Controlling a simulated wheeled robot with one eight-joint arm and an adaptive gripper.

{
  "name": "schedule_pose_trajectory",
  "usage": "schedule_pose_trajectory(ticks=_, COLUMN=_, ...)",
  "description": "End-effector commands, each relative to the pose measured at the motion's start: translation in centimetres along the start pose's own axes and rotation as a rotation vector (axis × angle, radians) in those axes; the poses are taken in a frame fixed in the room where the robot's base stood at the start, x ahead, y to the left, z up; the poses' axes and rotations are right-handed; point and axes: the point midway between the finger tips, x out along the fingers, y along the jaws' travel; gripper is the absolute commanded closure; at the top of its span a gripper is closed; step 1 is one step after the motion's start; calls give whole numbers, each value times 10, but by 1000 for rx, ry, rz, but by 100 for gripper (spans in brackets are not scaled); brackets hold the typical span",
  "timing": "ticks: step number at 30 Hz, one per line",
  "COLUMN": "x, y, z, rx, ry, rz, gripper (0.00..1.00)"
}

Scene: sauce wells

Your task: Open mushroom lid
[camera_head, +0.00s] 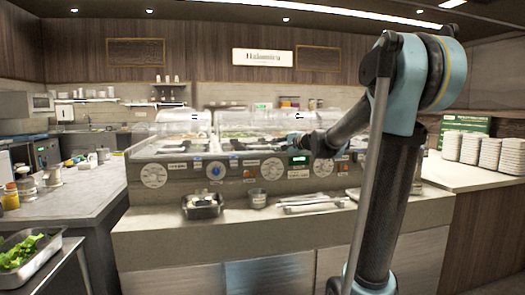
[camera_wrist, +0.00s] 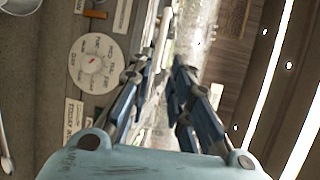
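My gripper (camera_head: 297,140) is over the front edge of the sauce-well counter, right of its middle, in the head view. In the wrist view my gripper (camera_wrist: 160,66) has its two dark fingers apart, with nothing clearly held between them. Clear domed lids stand along the top of the wells, one at the left (camera_head: 183,116) and others to the right, partly behind my arm. I cannot tell which one is the mushroom lid; the labels are too small to read. A blurred clear lid surface (camera_wrist: 195,30) shows beyond the fingers in the wrist view.
A metal pan (camera_head: 202,206), a small cup (camera_head: 257,198) and utensils (camera_head: 310,204) lie on the ledge below. Stacked plates (camera_head: 474,148) stand at the right.

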Motion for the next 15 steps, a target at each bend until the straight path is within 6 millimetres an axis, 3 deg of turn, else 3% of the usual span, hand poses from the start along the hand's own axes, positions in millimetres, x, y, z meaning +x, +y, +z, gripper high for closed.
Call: schedule_pose_trajectory(ticks=15, x=75, y=0, z=1, rx=0, ry=-2, rz=0, gripper=81)
